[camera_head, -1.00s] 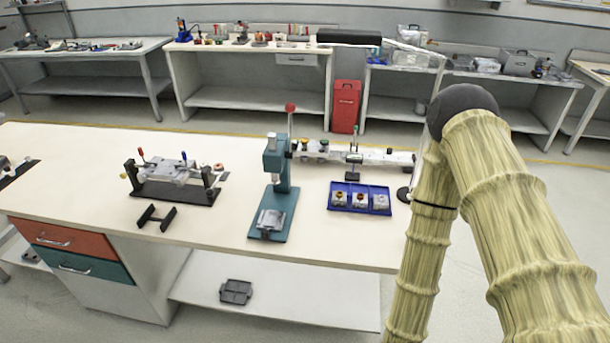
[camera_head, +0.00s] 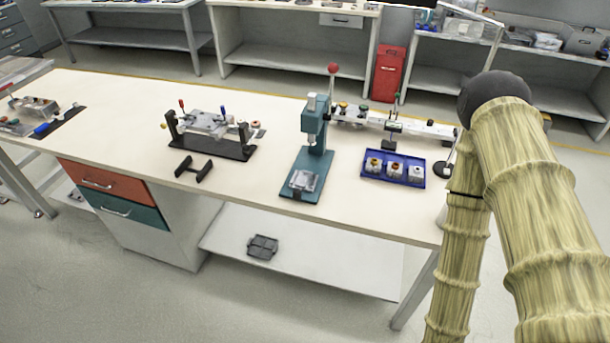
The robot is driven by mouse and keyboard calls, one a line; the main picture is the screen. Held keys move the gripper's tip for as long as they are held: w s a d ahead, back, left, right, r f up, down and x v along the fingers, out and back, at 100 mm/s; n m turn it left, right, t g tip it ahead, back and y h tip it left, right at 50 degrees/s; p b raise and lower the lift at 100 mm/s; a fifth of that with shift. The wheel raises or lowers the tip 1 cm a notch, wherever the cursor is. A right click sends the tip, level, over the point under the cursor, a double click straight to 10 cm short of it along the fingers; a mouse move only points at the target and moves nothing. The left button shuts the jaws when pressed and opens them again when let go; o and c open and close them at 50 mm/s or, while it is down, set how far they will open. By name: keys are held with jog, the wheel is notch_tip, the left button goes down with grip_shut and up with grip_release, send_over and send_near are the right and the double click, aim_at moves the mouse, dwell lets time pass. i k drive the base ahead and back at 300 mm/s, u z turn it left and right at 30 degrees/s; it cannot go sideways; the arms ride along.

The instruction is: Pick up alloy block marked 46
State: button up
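Several small light-grey blocks stand in a row in a blue tray (camera_head: 393,181) on the workbench, right of the middle. The left block (camera_head: 374,165) and the middle block (camera_head: 394,169) have brownish tops, and the right block (camera_head: 416,173) has a pale top. A silver metal piece (camera_head: 303,181) sits on the base of the teal press. Any marking such as 46 is too small to read, so I cannot tell which block is meant. My arm rises on the right of the view. My gripper is outside the frame.
The teal press (camera_head: 315,140) stands left of the tray. A black fixture (camera_head: 210,145) and a small black stand (camera_head: 193,168) lie farther left. A rail device (camera_head: 392,125) is behind the tray. A dark item (camera_head: 262,247) lies on the lower shelf. The front left bench top (camera_head: 110,125) is clear.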

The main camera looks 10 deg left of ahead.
aim_at(371, 170)
jog(key=u, duration=1.85)
jog(key=i, duration=1.8)
jog(key=z, duration=2.8)
